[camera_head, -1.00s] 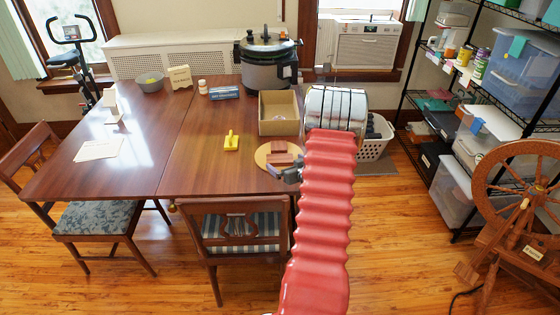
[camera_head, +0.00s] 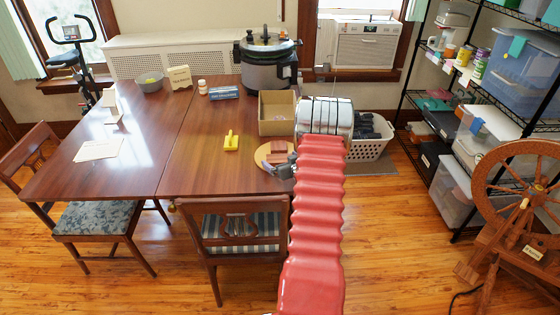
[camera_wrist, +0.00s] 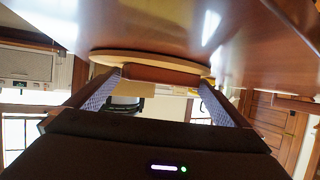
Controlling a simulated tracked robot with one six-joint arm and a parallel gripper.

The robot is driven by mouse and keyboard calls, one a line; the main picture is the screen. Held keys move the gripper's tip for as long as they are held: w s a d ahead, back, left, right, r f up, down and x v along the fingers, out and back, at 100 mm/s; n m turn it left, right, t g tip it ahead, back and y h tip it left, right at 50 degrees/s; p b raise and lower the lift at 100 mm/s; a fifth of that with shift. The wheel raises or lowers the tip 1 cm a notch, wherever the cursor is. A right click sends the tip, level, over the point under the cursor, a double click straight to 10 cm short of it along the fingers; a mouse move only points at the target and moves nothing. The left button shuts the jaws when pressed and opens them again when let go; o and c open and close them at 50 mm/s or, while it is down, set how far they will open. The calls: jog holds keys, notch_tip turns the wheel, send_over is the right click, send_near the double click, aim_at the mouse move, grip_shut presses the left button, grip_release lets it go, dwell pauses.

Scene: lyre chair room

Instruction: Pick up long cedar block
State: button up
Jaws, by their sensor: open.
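Reddish-brown cedar blocks (camera_head: 277,148) lie on a round tan board (camera_head: 260,158) at the table's right front edge. In the head view I cannot clearly tell which block is the long one, as my arm covers part of the right side. In the wrist view, which looks upside down, one long reddish-brown block (camera_wrist: 160,74) shows against the round board (camera_wrist: 108,57). My gripper (camera_head: 285,170) is at the near right edge of the board, close to the blocks. In the wrist view its patterned fingers (camera_wrist: 158,95) are spread apart, with the block beyond and between them and nothing clearly gripped.
An open cardboard box (camera_head: 277,128) stands behind the board. A yellow-handled tool (camera_head: 231,141) lies to its left, and a large cooker (camera_head: 267,60) stands behind. A chair (camera_head: 235,225) is at the table's front. The table's middle is largely clear.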

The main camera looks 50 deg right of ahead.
aim_at(281, 161)
jog(key=c, duration=0.7)
jog(key=shift+o, duration=0.2)
jog(key=shift+r, duration=0.1)
notch_tip(281, 161, up, 10)
dwell(0.4)
dwell(0.4)
